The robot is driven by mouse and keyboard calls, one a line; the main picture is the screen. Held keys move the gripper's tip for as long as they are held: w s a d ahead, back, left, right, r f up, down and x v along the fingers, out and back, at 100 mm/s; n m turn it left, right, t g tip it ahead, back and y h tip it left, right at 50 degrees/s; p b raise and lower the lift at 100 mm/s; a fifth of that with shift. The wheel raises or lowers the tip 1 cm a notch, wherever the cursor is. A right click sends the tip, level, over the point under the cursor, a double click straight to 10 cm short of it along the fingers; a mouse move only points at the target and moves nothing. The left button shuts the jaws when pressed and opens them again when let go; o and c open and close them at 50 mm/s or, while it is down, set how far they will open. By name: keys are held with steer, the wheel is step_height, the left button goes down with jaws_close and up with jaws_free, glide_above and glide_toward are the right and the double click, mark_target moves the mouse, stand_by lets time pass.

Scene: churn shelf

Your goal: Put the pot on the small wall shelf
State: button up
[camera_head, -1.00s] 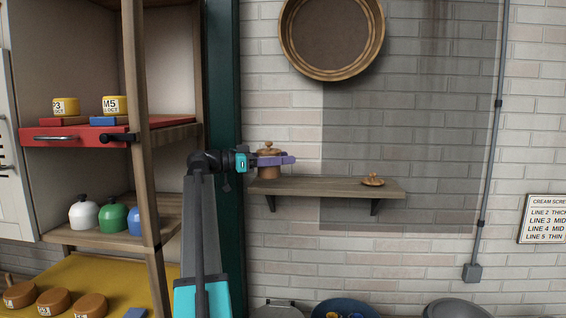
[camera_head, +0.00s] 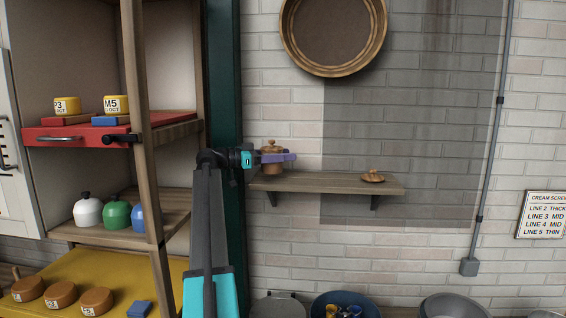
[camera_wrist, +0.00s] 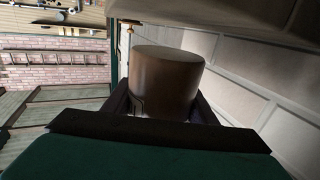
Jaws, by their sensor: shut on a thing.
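The pot (camera_head: 273,164) is small and brown with a knobbed lid, and stands upright at the left end of the small wall shelf (camera_head: 325,184). My gripper (camera_head: 284,157) is shut around its body, with a purple finger across its front. I cannot tell whether the pot's base touches the shelf or hangs just above it. In the wrist view the pot (camera_wrist: 167,75) shows as a plain brown cylinder between the dark fingers.
A small brown knobbed lid-like piece (camera_head: 373,177) lies on the shelf's right part; the shelf between is bare. A wooden rack with a red drawer (camera_head: 75,138) stands left. A round sieve (camera_head: 333,35) hangs above. Tubs (camera_head: 345,304) stand below.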

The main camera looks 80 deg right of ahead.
steer(key=shift+f+p, duration=0.75)
steer(key=shift+f, duration=0.55)
steer(key=shift+f, duration=0.15)
steer(key=o, duration=1.6)
steer(key=shift+o, duration=0.2)
steer(key=shift+r, duration=0.2)
steer(key=shift+w+a+f+b, duration=0.2)
steer(key=shift+w+a+b, duration=0.1)
steer(key=shift+w+b, duration=0.25)
steer(key=shift+b+v, duration=1.45)
steer(key=shift+v, duration=1.7)
steer(key=shift+s+r, duration=0.15)
